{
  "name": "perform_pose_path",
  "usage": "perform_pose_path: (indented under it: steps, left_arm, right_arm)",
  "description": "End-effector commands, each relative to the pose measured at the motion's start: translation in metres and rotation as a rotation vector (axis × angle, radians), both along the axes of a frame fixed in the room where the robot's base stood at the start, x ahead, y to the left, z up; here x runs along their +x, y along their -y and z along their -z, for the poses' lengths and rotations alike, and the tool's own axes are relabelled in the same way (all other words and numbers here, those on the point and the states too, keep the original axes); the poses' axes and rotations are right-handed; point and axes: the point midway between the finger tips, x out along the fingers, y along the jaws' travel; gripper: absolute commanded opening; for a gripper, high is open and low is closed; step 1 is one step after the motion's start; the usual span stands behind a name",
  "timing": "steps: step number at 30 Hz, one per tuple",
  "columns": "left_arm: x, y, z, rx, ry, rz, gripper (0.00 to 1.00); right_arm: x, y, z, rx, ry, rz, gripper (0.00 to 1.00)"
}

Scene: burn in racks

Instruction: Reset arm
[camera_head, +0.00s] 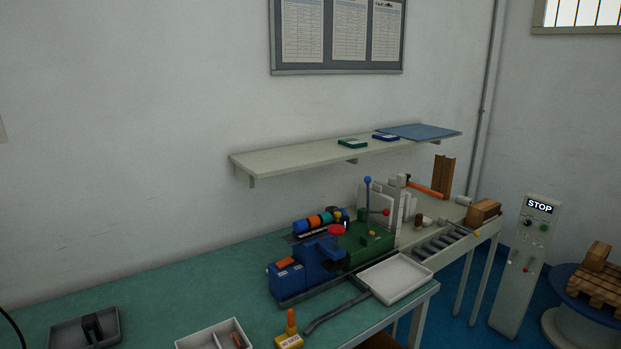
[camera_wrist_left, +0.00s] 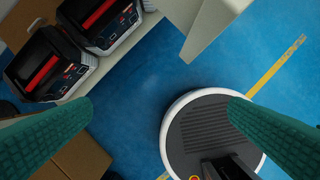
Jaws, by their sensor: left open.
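My left gripper (camera_wrist_left: 160,103) shows in the left wrist view as two green ribbed fingers, one at each side. They are wide apart with nothing between them. Blue floor (camera_wrist_left: 130,100) lies below them. Neither gripper and neither arm shows in the head view. My right gripper is in no view.
In the head view, a green-topped workbench (camera_head: 150,285) carries a blue machine (camera_head: 308,267), a white tray (camera_head: 397,277) and an orange-topped bottle (camera_head: 290,330). A shelf (camera_head: 300,158) is above. A STOP post (camera_head: 525,265) stands right. Two black-and-red devices (camera_wrist_left: 45,65) show in the wrist view.

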Motion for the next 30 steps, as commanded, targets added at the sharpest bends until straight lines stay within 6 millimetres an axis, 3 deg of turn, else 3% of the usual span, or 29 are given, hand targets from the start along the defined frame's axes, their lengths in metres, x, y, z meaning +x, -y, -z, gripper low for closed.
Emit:
perform_pose_path:
  steps: [1, 6, 12, 15, 21, 30]
  left_arm:
    - [-0.008, -0.001, 0.040, 0.002, -0.022, 0.002, 0.99]
    - [-0.044, -0.006, 0.144, 0.007, -0.062, 0.010, 0.99]
    - [-0.108, -0.017, 0.242, 0.014, -0.107, 0.020, 0.99]
    - [-0.140, -0.023, 0.273, 0.015, -0.123, 0.024, 0.99]
    - [-0.181, -0.031, 0.300, 0.020, -0.142, 0.031, 0.99]
    - [-0.189, -0.033, 0.303, 0.020, -0.143, 0.032, 0.99]
  right_arm:
    - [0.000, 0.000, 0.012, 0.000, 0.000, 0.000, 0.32]
    - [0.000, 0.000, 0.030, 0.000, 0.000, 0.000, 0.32]
    - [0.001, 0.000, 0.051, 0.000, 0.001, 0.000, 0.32]
    - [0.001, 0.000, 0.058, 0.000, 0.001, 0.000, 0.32]
    - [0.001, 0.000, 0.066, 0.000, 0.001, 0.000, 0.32]
    - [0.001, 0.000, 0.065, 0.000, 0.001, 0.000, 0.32]
